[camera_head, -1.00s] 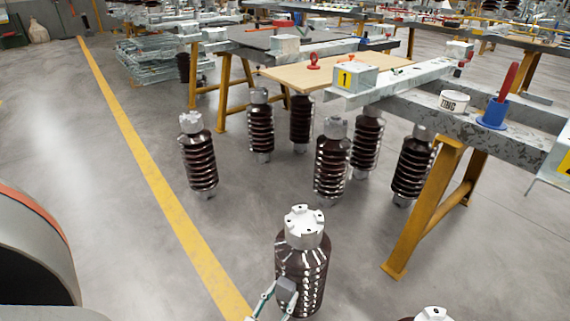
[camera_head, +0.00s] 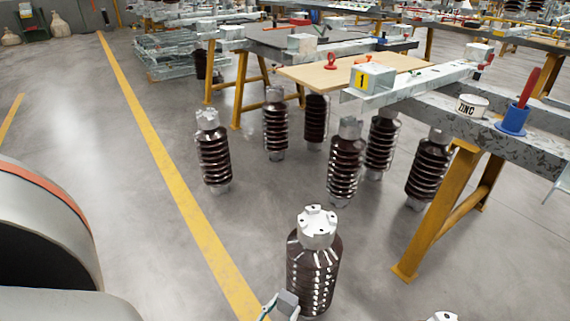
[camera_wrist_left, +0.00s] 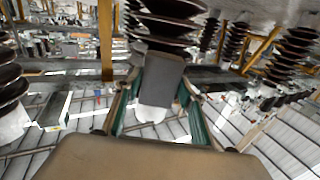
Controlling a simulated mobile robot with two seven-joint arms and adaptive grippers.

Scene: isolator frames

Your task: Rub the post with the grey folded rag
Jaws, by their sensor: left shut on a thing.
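The post (camera_head: 314,268) is a dark brown ribbed insulator with a pale metal cap, upright on the floor at the bottom middle of the head view. My left gripper (camera_head: 275,308) is at its lower left, mostly cut off by the bottom edge. It is shut on the grey folded rag (camera_head: 288,301). In the left wrist view, the rag (camera_wrist_left: 163,82) sits between the green-edged fingers, in front of the post's dark ribs (camera_wrist_left: 168,22). I cannot tell whether the rag touches the post. My right gripper is not in view.
Several similar insulators (camera_head: 213,152) stand behind the post. A steel bench on yellow legs (camera_head: 440,215) stands to the right, carrying a ZINC pot (camera_head: 472,106) and a blue holder (camera_head: 514,120). Another cap (camera_head: 442,316) shows at the bottom edge. Open floor lies left, along a yellow line (camera_head: 165,165).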

